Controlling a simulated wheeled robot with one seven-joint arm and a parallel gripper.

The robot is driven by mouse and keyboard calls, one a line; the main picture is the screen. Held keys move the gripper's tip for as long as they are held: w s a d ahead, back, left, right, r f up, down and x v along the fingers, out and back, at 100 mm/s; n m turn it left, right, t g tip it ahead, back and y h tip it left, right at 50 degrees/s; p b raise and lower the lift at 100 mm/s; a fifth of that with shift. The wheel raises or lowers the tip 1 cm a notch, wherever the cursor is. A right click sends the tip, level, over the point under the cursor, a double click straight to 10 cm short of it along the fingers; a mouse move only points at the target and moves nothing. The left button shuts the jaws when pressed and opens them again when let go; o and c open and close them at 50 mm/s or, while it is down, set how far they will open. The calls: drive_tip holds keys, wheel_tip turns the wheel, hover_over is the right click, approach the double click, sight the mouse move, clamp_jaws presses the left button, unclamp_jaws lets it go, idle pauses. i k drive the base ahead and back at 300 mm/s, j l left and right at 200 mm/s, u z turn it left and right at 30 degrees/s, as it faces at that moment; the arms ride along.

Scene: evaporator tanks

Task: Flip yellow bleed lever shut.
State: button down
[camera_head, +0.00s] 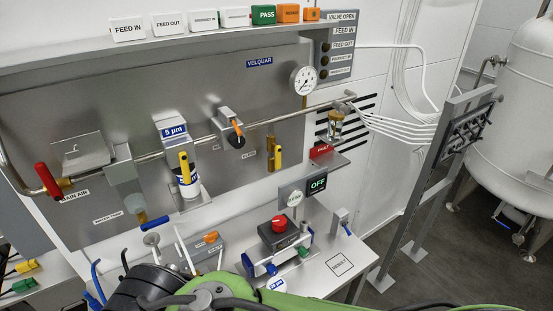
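Two yellow levers show on the steel panel. One yellow lever (184,166) stands about upright in front of the filter housing marked 5 µm (173,131). The other yellow lever (278,156) stands about upright beside a brass fitting (271,146), below the horizontal pipe and left of the red-labelled bracket. A small label left of it is too blurred to read, so I cannot tell for certain which one is the bleed lever. My green and black arm crosses the bottom of the view, well below both levers. My gripper is not in view.
A red handle (48,180), a blue handle (154,222) and an orange-handled valve (237,127) stick out from the panel. A pressure gauge (303,80) sits at upper right.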

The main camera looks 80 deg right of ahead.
sight(278, 150)
drive_tip(key=z, duration=1)
drive_tip(key=k+l+z, duration=0.1)
drive_tip(key=z, duration=0.4)
drive_tip(key=l+z, duration=0.1)
drive_tip(key=z, duration=0.9)
drive_tip(key=l+u, duration=0.1)
drive_tip(key=u, duration=0.3)
drive_tip(key=l+u, duration=0.1)
drive_tip(key=u, duration=0.35)
drive_tip(key=i+l+u, duration=0.1)
drive_tip(key=u, duration=0.3)
drive_tip(key=l+u, duration=0.1)
drive_tip(key=u, duration=0.35)
drive_tip(key=l+u, duration=0.1)
drive_tip(key=u, duration=0.7)
drive_tip(key=k+l, duration=0.05)
